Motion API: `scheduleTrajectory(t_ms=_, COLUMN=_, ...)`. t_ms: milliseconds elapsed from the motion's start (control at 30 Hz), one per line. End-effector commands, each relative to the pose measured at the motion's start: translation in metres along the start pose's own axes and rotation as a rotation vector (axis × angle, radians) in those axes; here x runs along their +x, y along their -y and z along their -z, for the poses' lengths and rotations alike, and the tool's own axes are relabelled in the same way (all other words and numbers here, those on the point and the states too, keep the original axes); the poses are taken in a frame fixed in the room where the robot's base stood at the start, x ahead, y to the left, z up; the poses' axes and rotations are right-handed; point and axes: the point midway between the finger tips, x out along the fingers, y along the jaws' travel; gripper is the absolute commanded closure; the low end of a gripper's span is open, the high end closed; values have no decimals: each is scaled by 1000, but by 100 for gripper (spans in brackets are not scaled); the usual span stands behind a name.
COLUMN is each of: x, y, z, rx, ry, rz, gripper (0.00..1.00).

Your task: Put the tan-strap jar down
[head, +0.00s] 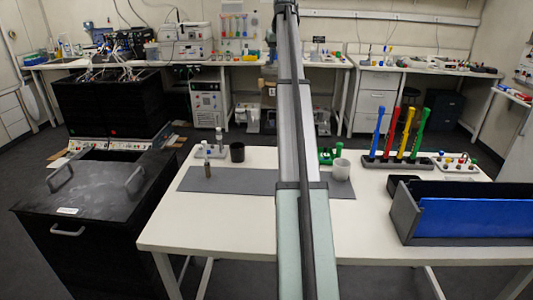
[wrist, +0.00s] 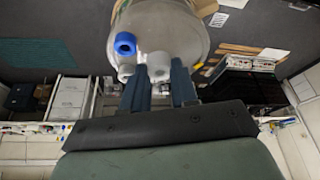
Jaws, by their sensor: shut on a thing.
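The tan-strap jar (wrist: 170,35) is at the top middle of the wrist view, a pale round vessel cut off by the frame's edge. A bit of its tan strap (wrist: 121,14) shows at its upper left. A blue-ringed port (wrist: 125,43) and pale grey stubs stand on its near face. My gripper (wrist: 160,82) has its two dark blue fingers on either side of a grey stub of the jar, shut on it. In the head view my arm rises through the middle; I cannot make out the gripper or the jar there.
In the head view a white table (head: 230,240) bears a grey mat (head: 228,182), a dark cup (head: 237,152), a white cup (head: 341,169), a rack with coloured tools (head: 398,162) and a blue-panelled bin (head: 470,217). A black lidded unit (head: 95,195) stands left. The table's front is clear.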

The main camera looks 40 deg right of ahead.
Motion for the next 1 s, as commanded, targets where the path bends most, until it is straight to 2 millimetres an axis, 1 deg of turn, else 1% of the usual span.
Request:
scheduleTrajectory(t_ms=33, x=1, y=-11, z=-4, rx=10, ry=-2, rz=-5, gripper=100)
scheduleTrajectory(t_ms=100, x=4, y=-25, z=-11, rx=25, ry=-2, rz=-11, gripper=100)
scheduleTrajectory(t_ms=200, x=9, y=-43, z=-24, rx=45, ry=-2, rz=-19, gripper=100)
scheduleTrajectory(t_ms=333, x=17, y=-63, z=-48, rx=70, ry=-3, rz=-30, gripper=100)
scheduleTrajectory(t_ms=567, x=34, y=-91, z=-105, rx=111, ry=-2, rz=-46, gripper=100)
scheduleTrajectory(t_ms=700, x=44, y=-100, z=-143, rx=129, ry=-3, rz=-54, gripper=100)
scheduleTrajectory(t_ms=800, x=51, y=-103, z=-170, rx=134, ry=-3, rz=-56, gripper=100)
scheduleTrajectory(t_ms=933, x=59, y=-101, z=-201, rx=128, ry=-3, rz=-53, gripper=100)
scheduleTrajectory(t_ms=1000, x=63, y=-97, z=-216, rx=117, ry=-3, rz=-48, gripper=100)
